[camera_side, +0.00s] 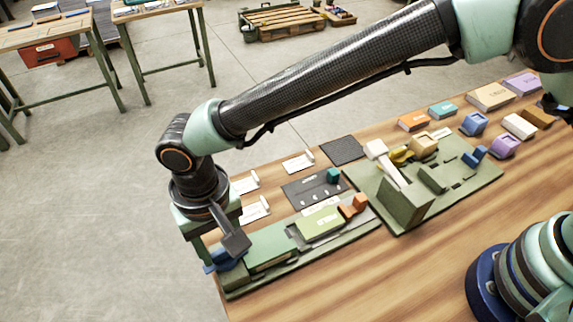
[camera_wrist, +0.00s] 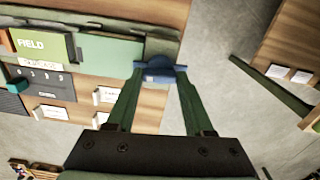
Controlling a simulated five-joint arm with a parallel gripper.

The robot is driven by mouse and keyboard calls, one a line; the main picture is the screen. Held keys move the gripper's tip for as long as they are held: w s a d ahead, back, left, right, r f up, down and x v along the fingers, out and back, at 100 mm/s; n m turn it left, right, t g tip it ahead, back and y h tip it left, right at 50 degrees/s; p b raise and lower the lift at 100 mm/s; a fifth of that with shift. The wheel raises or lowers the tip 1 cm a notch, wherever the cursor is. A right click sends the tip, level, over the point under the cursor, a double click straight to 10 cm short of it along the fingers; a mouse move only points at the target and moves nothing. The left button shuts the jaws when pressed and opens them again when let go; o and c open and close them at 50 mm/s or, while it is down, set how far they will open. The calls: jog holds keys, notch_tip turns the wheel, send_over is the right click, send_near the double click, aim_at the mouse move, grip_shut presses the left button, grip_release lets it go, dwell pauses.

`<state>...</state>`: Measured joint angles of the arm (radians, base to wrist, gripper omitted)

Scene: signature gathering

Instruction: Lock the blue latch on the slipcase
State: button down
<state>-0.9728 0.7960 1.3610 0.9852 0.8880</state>
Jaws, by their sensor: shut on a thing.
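The blue latch (camera_side: 222,263) sits at the near left end of the long green slipcase (camera_side: 272,245), by the table's left edge. In the wrist view the latch (camera_wrist: 160,72) lies between my two fingertips, at the end of the slipcase (camera_wrist: 110,48). My gripper (camera_side: 218,258) points down and is shut on the latch; it also shows in the wrist view (camera_wrist: 159,72). A light green block marked FIELD (camera_side: 320,221) lies farther along the slipcase, beside an orange latch-like piece (camera_side: 354,204). My fingers partly cover the blue latch in the side view.
A dark numbered panel (camera_side: 312,188) and white cards (camera_side: 252,210) lie beside the slipcase. A green fixture board (camera_side: 470,178) with upright parts stands to the right. Several coloured boxes line the table's back right. Open floor lies beyond the left edge.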

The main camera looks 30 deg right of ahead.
aim_at(222, 250)
jog(key=shift+r+m, duration=0.1)
jog(key=shift+m, duration=0.5)
jog(key=shift+c, duration=1.4)
grip_release()
notch_tip(222, 250, up, 12)
